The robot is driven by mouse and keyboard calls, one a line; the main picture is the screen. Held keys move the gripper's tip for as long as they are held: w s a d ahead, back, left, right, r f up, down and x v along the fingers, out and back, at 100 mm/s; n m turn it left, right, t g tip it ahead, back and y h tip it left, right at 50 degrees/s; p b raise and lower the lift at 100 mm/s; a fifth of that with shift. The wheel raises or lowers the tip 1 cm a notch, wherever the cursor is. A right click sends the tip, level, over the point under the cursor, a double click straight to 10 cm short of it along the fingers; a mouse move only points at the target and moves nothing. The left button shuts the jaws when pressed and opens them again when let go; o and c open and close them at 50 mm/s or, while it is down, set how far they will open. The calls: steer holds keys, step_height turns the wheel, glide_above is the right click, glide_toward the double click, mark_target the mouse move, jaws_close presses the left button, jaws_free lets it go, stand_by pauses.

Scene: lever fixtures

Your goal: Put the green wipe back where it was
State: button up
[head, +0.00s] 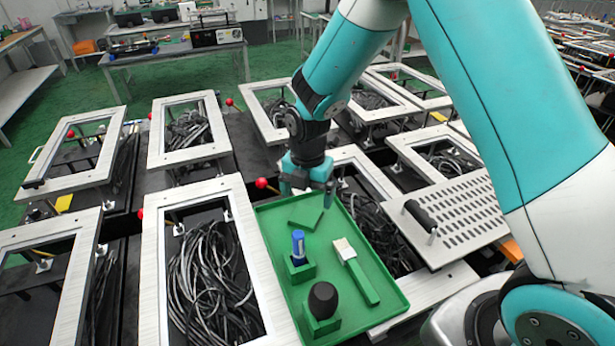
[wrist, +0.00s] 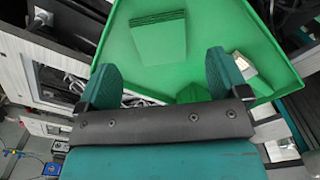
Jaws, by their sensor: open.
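The green wipe (head: 306,217) is a flat, folded square lying near the far end of the green tray (head: 272,228) in the head view. In the wrist view the wipe (wrist: 160,37) lies on the tray floor beyond my fingertips. My gripper (head: 309,187) is above the tray's far end, near the wipe but apart from it. In the wrist view my gripper (wrist: 163,76) has its two fingers wide apart with nothing between them.
The tray also holds a blue cylinder (head: 298,243) in a green holder, a green-handled brush (head: 357,270) and a black knob-like thing (head: 323,298) in a green block. Framed openings with black cables (head: 214,280) surround the tray. A perforated plate (head: 448,218) is on the right.

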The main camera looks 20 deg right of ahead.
mark_target(308, 212)
step_height(308, 212, up, 7)
steer(key=b, duration=0.1)
steer(key=s+a+r+m+y, duration=0.2)
steer(key=s+r+m, duration=0.4)
steer(key=s+m, duration=0.4)
steer(key=s+a+r+m+y, duration=0.2)
steer(key=s+r+m, duration=0.4)
steer(key=s+m, duration=0.4)
steer(key=shift+s+a, duration=0.55)
steer(key=shift+s, duration=1.75)
